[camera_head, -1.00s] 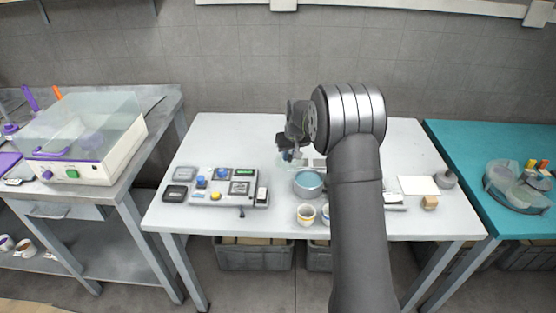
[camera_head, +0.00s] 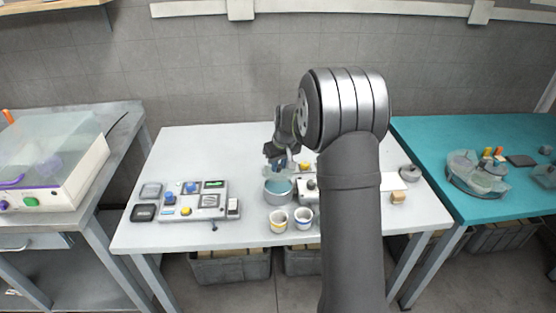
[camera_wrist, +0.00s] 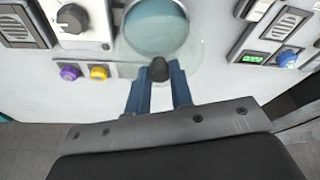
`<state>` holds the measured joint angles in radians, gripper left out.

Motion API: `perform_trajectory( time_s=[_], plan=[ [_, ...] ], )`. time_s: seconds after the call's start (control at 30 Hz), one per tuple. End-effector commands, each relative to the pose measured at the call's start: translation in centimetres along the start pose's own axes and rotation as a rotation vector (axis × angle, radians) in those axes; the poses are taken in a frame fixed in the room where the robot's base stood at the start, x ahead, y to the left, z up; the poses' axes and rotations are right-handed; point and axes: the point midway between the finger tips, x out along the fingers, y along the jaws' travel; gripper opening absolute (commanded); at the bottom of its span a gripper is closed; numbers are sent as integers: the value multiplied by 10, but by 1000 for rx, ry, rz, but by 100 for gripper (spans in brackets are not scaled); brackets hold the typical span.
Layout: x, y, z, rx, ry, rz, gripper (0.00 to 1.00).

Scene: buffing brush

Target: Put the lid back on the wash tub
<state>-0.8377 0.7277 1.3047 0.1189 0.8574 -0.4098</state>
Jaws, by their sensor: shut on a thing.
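The wash tub (camera_head: 278,192) is a round grey tub with blue-teal liquid, standing open on the white table. It also shows at the top of the wrist view (camera_wrist: 155,30). My gripper (camera_wrist: 160,80) has blue fingers shut on the dark knob of a clear round lid (camera_wrist: 200,62). In the wrist view the lid's see-through disc partly overlaps the tub, off-centre towards the bottom of the picture. In the head view my gripper (camera_head: 275,165) is just behind and above the tub; the lid is hard to make out there. The exact height gap cannot be told.
Two cups (camera_head: 279,222) stand in front of the tub. A control panel with buttons (camera_head: 190,200) lies to its left, and a small device with a dial (camera_wrist: 72,18) lies close on its other side. My arm hides part of the table's right side.

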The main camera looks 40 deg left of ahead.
Motion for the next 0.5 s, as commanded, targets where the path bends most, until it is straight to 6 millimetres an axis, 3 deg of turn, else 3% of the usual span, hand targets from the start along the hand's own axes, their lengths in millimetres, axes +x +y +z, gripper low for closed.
perform_trajectory(
  time_s=[0.5],
  plan=[
    [41,0,11,0,1,0,0]
  ],
)
